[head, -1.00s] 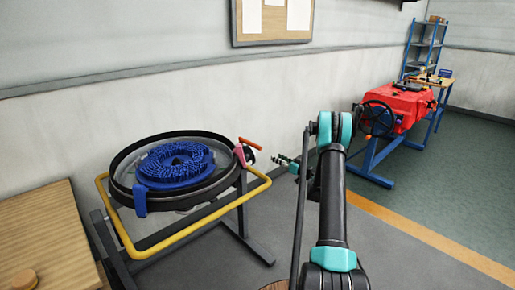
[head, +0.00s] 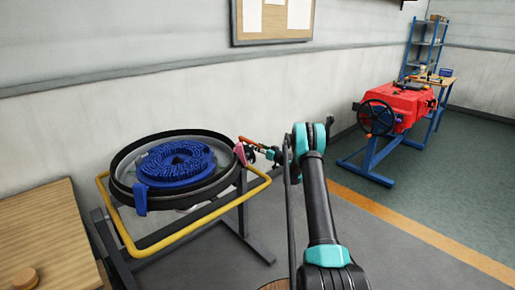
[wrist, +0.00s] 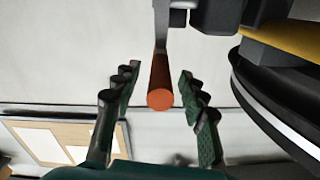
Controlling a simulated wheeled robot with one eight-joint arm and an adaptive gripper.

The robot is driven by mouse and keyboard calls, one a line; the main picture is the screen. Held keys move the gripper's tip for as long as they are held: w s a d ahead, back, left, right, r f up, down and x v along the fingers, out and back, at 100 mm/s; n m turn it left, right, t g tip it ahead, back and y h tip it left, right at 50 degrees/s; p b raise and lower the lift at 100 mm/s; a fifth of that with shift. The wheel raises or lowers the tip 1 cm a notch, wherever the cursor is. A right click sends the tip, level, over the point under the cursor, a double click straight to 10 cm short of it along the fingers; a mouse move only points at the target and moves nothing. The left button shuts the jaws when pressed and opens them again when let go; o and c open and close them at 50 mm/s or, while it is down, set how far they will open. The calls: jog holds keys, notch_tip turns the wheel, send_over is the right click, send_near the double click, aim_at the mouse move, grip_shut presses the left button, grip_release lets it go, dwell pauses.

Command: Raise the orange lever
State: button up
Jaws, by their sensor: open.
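The orange lever (head: 247,141) sticks out at the right rim of the round scrubber tank (head: 121,190), beside a pink part (head: 240,153). In the wrist view the orange lever (wrist: 161,84) appears end-on as a round bar, between the two fingers of my gripper (wrist: 156,76). A gap shows on each side of the bar, so neither finger appears to touch it. My gripper is open and empty. In the head view my gripper (head: 264,152) is at the lever, small and partly blocked by my own arm.
A yellow rail (head: 193,222) runs round the tank stand. A wooden table (head: 45,235) stands at the left. A red machine with a black handwheel (head: 377,117) stands at the back right. Floor between them is clear.

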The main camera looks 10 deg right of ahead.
jog(key=shift+w+a, duration=0.2)
jog(key=shift+w, duration=0.05)
jog(key=shift+c, duration=0.5)
grip_shut()
